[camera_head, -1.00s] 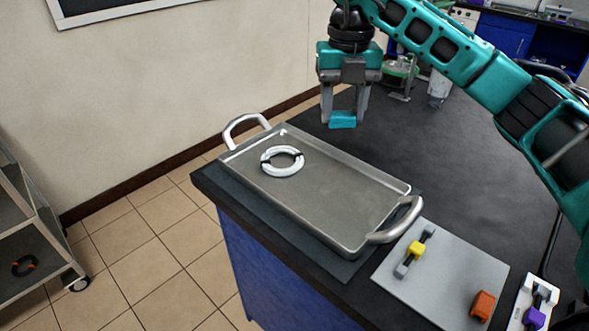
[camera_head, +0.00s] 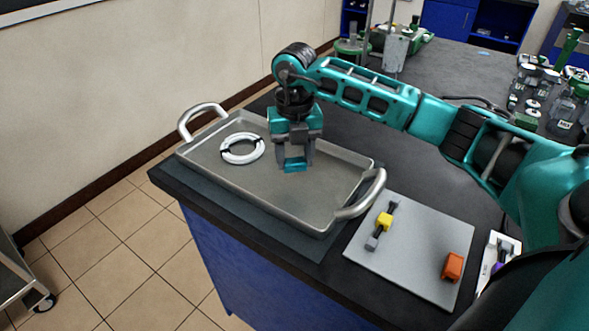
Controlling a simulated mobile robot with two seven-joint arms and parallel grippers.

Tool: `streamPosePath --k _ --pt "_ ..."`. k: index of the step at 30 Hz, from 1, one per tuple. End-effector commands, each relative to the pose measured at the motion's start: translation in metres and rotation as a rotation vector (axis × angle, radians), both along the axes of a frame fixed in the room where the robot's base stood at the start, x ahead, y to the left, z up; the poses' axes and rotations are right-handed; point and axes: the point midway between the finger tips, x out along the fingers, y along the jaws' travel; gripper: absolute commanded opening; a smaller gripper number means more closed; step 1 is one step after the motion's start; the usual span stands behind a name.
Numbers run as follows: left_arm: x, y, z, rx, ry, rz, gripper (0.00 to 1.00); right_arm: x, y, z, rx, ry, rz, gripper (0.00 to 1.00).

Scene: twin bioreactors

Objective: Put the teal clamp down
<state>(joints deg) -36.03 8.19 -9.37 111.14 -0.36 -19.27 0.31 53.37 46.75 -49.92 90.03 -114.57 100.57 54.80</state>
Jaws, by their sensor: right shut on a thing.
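The teal clamp (camera_head: 295,164) is between the fingers of my right gripper (camera_head: 296,160), which is shut on it. The gripper points down over the metal tray (camera_head: 237,187), right of the white coiled ring. The clamp is at or just above the tray floor; I cannot tell whether it touches. My left gripper is not in view.
The white ring of tubing (camera_head: 242,149) lies in the tray's left part. A grey board (camera_head: 415,246) to the right holds a yellow clamp (camera_head: 384,222) and an orange clamp (camera_head: 453,266). Bare tray floor shows in front of the gripper. Glass bottles (camera_head: 564,113) stand at the far right.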

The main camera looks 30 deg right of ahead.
Motion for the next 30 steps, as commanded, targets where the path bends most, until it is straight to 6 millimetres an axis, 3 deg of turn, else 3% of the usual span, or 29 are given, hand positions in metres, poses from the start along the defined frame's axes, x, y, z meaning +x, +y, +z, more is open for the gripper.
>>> streamPosePath --k 9,20,21,28,30 --pt "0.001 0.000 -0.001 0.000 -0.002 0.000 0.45 -0.001 0.000 -0.040 0.000 0.002 0.001 0.22" --pt "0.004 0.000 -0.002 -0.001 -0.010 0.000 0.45 0.000 0.000 -0.045 -0.001 0.001 0.001 0.22" --pt "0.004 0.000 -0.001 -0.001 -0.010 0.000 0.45 0.000 0.000 -0.044 -0.001 0.000 0.001 0.53" --pt "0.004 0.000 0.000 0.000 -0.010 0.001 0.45 0.000 0.000 -0.043 -0.001 0.001 0.001 0.75" --pt "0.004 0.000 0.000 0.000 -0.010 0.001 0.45 0.000 0.000 -0.043 -0.001 0.001 0.001 0.76"
